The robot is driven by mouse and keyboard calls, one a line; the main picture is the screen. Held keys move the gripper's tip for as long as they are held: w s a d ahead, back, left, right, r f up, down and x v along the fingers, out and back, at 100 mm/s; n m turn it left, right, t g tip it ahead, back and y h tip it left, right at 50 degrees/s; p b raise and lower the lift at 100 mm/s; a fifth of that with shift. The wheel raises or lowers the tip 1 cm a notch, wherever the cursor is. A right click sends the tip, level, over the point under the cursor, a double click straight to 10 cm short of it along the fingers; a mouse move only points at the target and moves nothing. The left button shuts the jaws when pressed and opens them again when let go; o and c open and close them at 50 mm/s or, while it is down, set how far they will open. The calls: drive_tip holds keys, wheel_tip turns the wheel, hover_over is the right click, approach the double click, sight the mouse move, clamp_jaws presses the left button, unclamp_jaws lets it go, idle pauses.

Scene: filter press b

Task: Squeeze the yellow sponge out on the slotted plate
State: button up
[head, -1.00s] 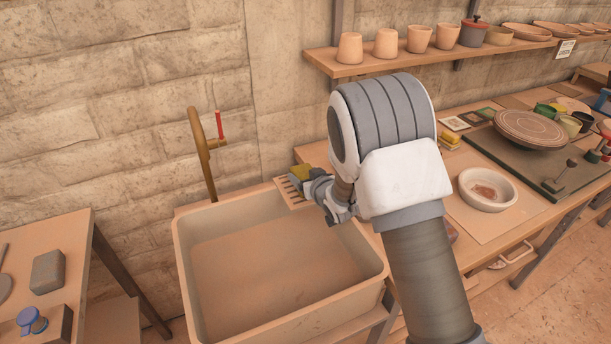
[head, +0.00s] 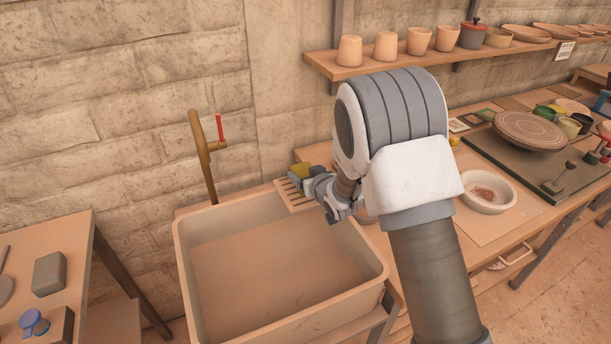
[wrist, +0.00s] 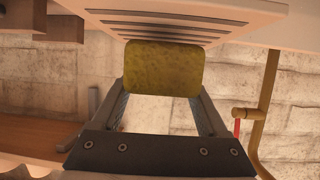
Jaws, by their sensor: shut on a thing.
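The yellow sponge (wrist: 164,68) is held between the two fingers of my gripper (wrist: 166,98), which is shut on it. In the head view the sponge (head: 299,170) shows at the tip of my gripper (head: 308,177), at the slotted plate (head: 289,193) on the sink's back right corner. In the wrist view the slotted plate (wrist: 185,14) lies right beside the sponge's far end. I cannot tell whether the sponge touches the plate. My arm hides part of the plate's right side.
The sink basin (head: 280,270) is below and in front of the plate. A brass tap (head: 201,155) with a red handle stands to the left. A white bowl (head: 487,190) sits on the right bench, and a shelf of pots (head: 430,55) is above.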

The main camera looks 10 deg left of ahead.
sight(307, 172)
drive_tip(key=shift+w+r+p, duration=0.1)
drive_tip(key=shift+r+p, duration=0.75)
drive_tip(key=shift+r, duration=1.75)
drive_tip(key=shift+d, duration=0.2)
drive_tip(key=s+d+r+b, duration=0.1)
drive_tip(key=d+r+b, duration=0.3)
drive_tip(key=d+b, duration=0.6)
drive_tip(key=shift+n+y, duration=0.3)
drive_tip(key=shift+y, duration=0.1)
drive_tip(key=a+f+b, duration=0.1)
drive_tip(key=a+f, duration=0.1)
drive_tip(key=a, duration=0.1)
drive_tip(key=a+f+b, duration=0.1)
drive_tip(key=a+f, duration=0.1)
drive_tip(key=a, duration=0.2)
drive_tip(key=w+a+f+b, duration=0.1)
drive_tip(key=a+f, duration=0.1)
drive_tip(key=a, duration=0.1)
drive_tip(key=shift+a+f, duration=0.2)
drive_tip(key=shift+f, duration=0.05)
drive_tip(key=shift+f+b, duration=0.45)
drive_tip(key=shift+f, duration=1.5)
drive_tip(key=shift+f, duration=0.1)
